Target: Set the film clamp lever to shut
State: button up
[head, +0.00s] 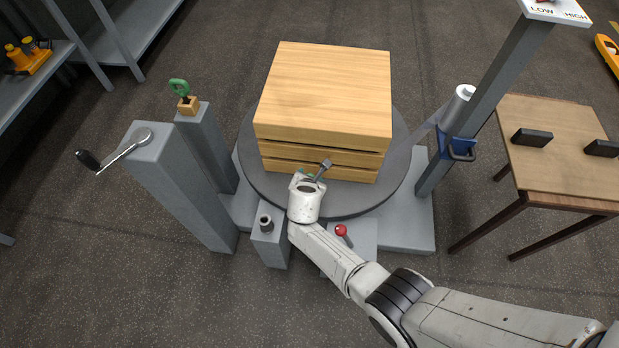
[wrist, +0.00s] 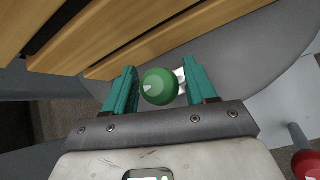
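A green ball knob (wrist: 160,87) sits between the two teal fingers of my gripper (wrist: 162,84) in the wrist view. The fingers stand apart, with a narrow gap beside the knob, and do not look closed on it. No label shows that this knob belongs to the film clamp lever, and its shaft is mostly hidden. In the head view my gripper (head: 312,176) is at the front edge of the turntable and hides most of the knob. A short grey metal piece (head: 325,168) shows just beyond it.
A wooden crate stack (head: 325,90) stands on the grey turntable (head: 400,150), close beyond my gripper. A red-knobbed lever (head: 341,231) is to the right, also in the wrist view (wrist: 307,164). A crank post (head: 165,170) and green handle (head: 179,88) are left, a column (head: 495,80) right.

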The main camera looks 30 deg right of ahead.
jog(key=shift+o, duration=0.5)
jog(key=shift+s+a, duration=0.1)
jog(key=p+v, duration=0.5)
jog(key=v, duration=0.5)
jog(key=shift+r, duration=0.25)
jog(key=shift+s, duration=0.15)
